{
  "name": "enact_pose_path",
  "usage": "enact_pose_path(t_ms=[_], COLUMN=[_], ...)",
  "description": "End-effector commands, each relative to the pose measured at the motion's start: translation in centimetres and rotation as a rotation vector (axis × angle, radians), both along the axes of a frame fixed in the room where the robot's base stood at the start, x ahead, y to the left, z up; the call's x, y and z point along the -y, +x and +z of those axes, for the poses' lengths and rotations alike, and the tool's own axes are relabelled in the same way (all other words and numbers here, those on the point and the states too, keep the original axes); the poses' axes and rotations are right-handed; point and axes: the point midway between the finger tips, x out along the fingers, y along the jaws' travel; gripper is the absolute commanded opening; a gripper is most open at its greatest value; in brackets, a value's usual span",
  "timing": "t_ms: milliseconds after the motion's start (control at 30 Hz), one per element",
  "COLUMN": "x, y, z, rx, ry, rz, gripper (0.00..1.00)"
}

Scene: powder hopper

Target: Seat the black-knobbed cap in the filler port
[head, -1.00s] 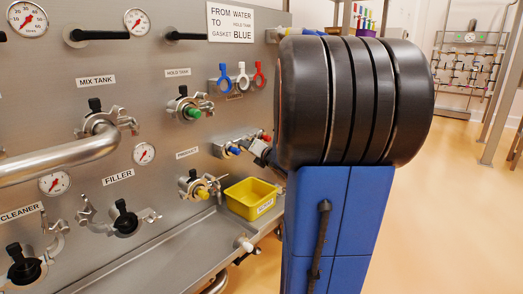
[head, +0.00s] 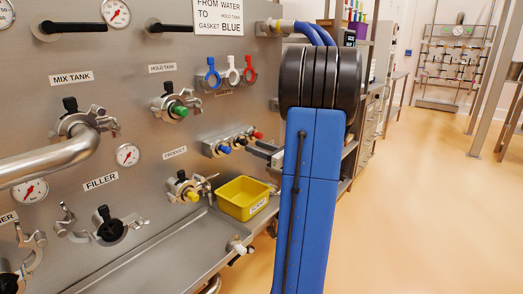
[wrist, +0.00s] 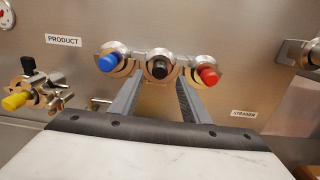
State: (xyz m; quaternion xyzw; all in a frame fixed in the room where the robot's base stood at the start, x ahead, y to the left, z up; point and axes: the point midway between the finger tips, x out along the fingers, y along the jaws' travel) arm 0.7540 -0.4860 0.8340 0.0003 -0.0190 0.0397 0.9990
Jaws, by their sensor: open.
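The black-knobbed cap (wrist: 158,69) sits in the middle of a row on the panel, between a blue-knobbed cap (wrist: 107,63) and a red-knobbed cap (wrist: 208,75). The row also shows in the head view, with the black knob (head: 241,142) small there. My gripper (wrist: 158,88) is open, its two grey fingers pointing at the row on either side of the black-knobbed cap. I cannot tell whether they touch it. In the head view my gripper (head: 265,150) is right of the row, partly hidden by my arm. The filler port (head: 110,230) is a dark opening at lower left, its clamp spread open.
A yellow bin (head: 244,199) stands on the ledge below the row. The product port (head: 190,195) with its yellow knob is left of the bin. A pipe (head: 60,160) juts out above the filler port. Open floor lies to the right.

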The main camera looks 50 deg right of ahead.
Motion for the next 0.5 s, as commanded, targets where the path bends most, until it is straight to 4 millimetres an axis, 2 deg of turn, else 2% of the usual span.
enact_pose_path(t_ms=[500], x=[-0.5], y=[5.9], z=[0.3], rx=[0.0], ry=[0.001], rz=[0.0], gripper=[0.42])
